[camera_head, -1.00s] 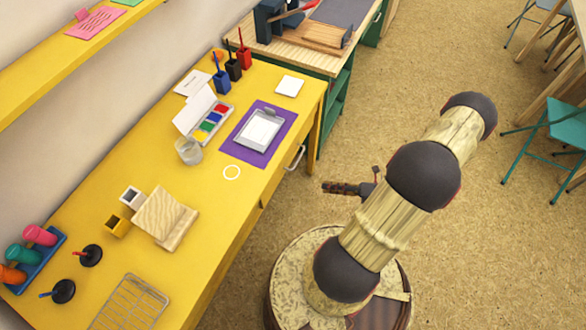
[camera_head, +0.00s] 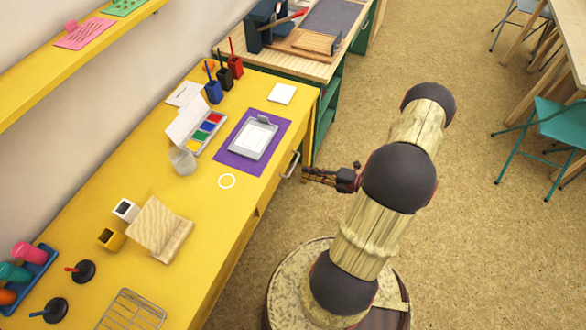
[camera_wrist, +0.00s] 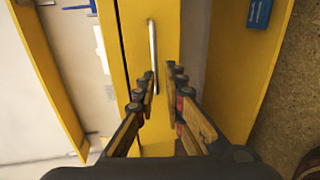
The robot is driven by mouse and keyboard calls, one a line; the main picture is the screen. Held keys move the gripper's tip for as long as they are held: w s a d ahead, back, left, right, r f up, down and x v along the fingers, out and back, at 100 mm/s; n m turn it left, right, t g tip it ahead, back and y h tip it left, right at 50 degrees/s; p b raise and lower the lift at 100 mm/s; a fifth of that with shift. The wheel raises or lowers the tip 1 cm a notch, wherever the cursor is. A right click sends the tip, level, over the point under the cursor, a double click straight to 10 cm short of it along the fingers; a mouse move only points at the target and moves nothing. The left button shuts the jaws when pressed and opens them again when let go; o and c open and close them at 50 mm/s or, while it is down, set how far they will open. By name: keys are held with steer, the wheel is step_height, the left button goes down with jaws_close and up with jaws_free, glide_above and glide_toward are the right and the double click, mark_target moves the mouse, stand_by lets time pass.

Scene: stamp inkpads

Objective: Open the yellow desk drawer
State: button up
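The yellow desk (camera_head: 120,185) runs along the wall at left in the head view. Its drawer front (camera_wrist: 138,30) shows in the wrist view as a yellow panel with a dark seam along its left side. It looks closed. A pale bar handle (camera_head: 291,165) sits on the front; it also shows upright in the wrist view (camera_wrist: 152,45). My gripper (camera_head: 306,173) is just right of the handle. In the wrist view my gripper (camera_wrist: 161,72) is open, its fingertips near the handle's lower end. I cannot tell whether they touch it.
On the desk are a purple mat (camera_head: 232,158), a glass jar (camera_head: 182,161), a paint box (camera_head: 205,133), a wooden stand (camera_head: 160,228) and a wire rack (camera_head: 133,312). A green cabinet (camera_head: 327,108) adjoins the desk's far end.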

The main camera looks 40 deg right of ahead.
mark_target(293, 166)
steer(key=x, duration=0.2)
steer(key=b+x, duration=0.1)
steer(key=x, duration=0.1)
steer(key=r+b+x, duration=0.1)
steer(key=x, duration=0.2)
steer(key=shift+c, duration=0.8)
jaws_close()
steer(key=f+p+v, duration=0.2)
steer(key=v, duration=1.1)
steer(key=s+f+p+v, duration=0.1)
steer(key=f+p+v, duration=0.1)
steer(key=v, duration=1.1)
steer(key=shift+d+f+p, duration=0.25)
steer(key=shift+f+p, duration=0.1)
steer(key=shift+f, duration=0.55)
steer(key=shift+o, duration=0.8)
jaws_free()
